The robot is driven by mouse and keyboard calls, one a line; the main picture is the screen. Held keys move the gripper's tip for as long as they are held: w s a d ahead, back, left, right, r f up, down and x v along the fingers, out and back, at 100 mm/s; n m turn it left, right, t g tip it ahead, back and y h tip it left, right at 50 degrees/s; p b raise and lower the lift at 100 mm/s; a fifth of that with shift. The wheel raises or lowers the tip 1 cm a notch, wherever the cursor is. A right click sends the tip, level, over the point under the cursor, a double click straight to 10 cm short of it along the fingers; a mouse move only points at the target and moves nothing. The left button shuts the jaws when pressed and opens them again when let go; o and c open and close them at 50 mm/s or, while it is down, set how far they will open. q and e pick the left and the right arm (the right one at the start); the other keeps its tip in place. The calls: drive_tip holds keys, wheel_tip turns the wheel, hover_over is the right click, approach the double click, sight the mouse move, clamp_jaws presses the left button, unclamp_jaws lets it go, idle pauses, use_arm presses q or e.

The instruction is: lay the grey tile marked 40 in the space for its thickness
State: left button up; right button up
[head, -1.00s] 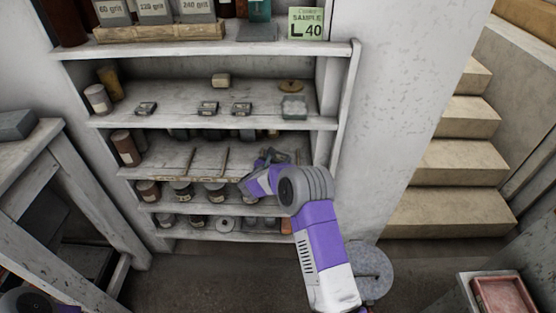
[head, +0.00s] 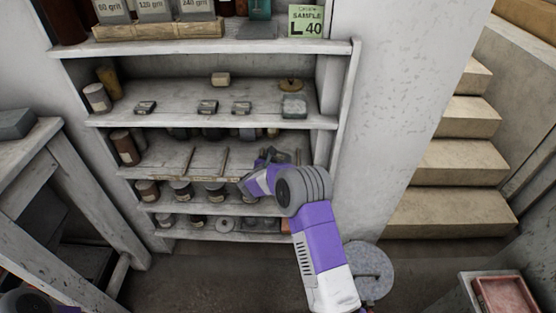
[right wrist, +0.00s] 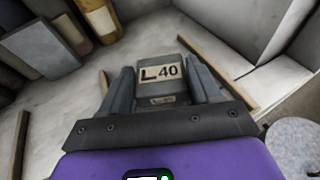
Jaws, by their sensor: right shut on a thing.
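The grey tile marked 40 (right wrist: 160,72) is between the fingers of my right gripper (right wrist: 160,85) in the right wrist view, its "L 40" label facing the camera. In the head view my right gripper (head: 272,158) is at the right part of the shelf with thin wooden strips (head: 205,158); the tile is hard to make out there. In the right wrist view the tile appears between a short strip on its left (right wrist: 103,82) and a long strip on its right (right wrist: 218,68). I cannot tell whether it touches the shelf.
A green sample card (head: 306,22) reading L 40 stands on the top shelf. Small dark blocks (head: 207,107) lie on the shelf above the strips. Jars (head: 182,191) stand below. The shelf's side wall (head: 325,150) is close right of my gripper.

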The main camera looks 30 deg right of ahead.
drive_tip(key=shift+f+b, duration=0.3)
idle(0.5)
drive_tip(key=o, duration=1.2)
drive_tip(key=shift+o, duration=0.2)
drive_tip(key=shift+r, duration=0.1)
drive_tip(key=shift+r+p, duration=1.25)
drive_tip(key=shift+r, duration=0.7)
drive_tip(key=shift+f, duration=0.1)
